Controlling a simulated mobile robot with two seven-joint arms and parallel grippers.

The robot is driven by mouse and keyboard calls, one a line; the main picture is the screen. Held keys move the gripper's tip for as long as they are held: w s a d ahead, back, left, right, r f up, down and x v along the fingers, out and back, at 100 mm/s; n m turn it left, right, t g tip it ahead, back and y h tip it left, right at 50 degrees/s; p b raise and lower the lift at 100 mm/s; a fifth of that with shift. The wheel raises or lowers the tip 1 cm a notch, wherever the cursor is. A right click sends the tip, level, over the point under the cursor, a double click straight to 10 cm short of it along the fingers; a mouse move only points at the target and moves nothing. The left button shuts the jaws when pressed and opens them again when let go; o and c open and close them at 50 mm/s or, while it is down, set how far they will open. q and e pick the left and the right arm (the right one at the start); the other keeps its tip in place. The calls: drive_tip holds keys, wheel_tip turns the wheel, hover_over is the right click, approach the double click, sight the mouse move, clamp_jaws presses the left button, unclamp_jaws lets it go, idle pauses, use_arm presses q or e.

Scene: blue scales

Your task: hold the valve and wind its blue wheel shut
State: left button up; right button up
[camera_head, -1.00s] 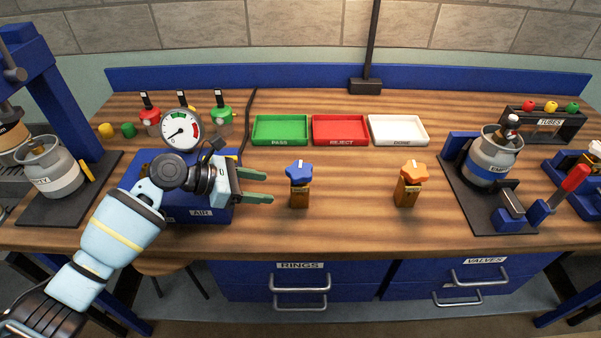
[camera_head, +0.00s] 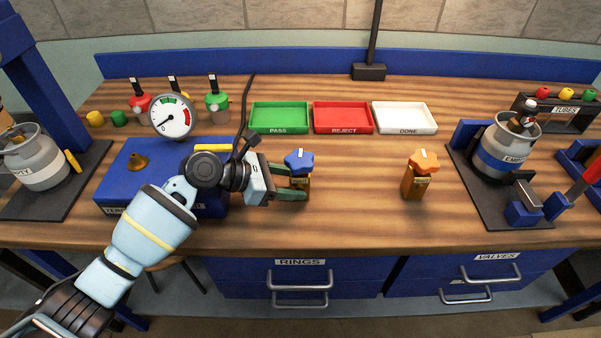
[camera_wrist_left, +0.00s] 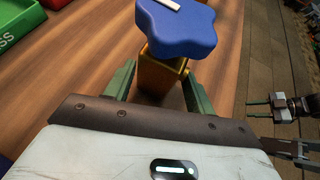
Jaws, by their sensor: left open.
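The valve with the blue wheel stands upright on the bench. Its star-shaped blue wheel (camera_head: 299,161) sits on top of a brass body (camera_head: 303,183). My left gripper (camera_head: 300,184) is open around the brass body, just below the wheel. In the left wrist view the green fingers lie either side of the brass body (camera_wrist_left: 157,76), with the blue wheel (camera_wrist_left: 180,28) above them; contact cannot be told. My right gripper (camera_wrist_left: 257,111) shows at the right edge of the left wrist view, with its fingers apart, away from the valve.
A second valve with an orange wheel (camera_head: 424,161) stands to the right. Green (camera_head: 280,130), red (camera_head: 343,130) and white (camera_head: 405,130) trays lie behind. A blue box (camera_head: 125,170) with a gauge (camera_head: 172,116) is left. The bench between the two valves is clear.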

use_arm(q)
drive_tip(key=shift+x, duration=0.85)
drive_tip(key=shift+c, duration=0.2)
